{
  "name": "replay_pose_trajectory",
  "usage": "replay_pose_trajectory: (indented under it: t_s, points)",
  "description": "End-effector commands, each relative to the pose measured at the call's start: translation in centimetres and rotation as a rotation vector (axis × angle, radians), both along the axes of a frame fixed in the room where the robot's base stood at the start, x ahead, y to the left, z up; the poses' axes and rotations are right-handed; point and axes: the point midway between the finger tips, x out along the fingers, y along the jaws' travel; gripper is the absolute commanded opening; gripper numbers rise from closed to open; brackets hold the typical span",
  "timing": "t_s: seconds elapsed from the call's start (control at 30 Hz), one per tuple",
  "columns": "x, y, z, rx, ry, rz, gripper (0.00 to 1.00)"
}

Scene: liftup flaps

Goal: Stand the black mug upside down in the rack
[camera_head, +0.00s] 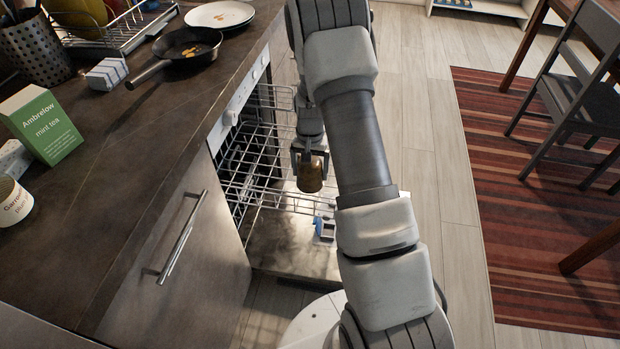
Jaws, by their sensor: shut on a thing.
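My gripper (311,162) is shut on a small dark, brownish cup-like thing (312,181), which looks to be the black mug. Its handle and which way its opening faces cannot be told. My gripper holds it over the right part of the pulled-out wire rack (262,183) of the dishwasher. Whether the mug touches the wires is unclear. My forearm hides the right end of the rack.
The dishwasher door (290,250) is folded down, with a small blue and white thing (325,228) on or above it. The dark counter (130,170) at left bears a pan (187,46), a plate (220,14) and a green tea box (42,125). A chair (580,90) stands at right.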

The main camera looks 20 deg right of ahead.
Motion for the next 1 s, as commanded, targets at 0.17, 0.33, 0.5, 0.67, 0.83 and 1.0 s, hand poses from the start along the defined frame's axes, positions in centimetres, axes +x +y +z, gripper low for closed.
replay_pose_trajectory:
  t_s: [0.17, 0.33, 0.5, 0.67, 0.83, 1.0]
  points:
    - [0.0, 0.0, -3.0, 0.001, 0.001, 0.000, 0.17]
    - [0.1, 0.0, -2.9, 0.000, -0.001, 0.000, 0.17]
    - [0.1, 0.0, -3.2, 0.000, 0.000, 0.000, 0.17]
    - [0.0, 0.0, -3.2, 0.001, 0.001, 0.000, 1.00]
    - [0.0, 0.0, -3.1, 0.001, 0.001, 0.000, 1.00]
    - [0.1, 0.0, -1.5, 0.000, 0.000, 0.000, 1.00]
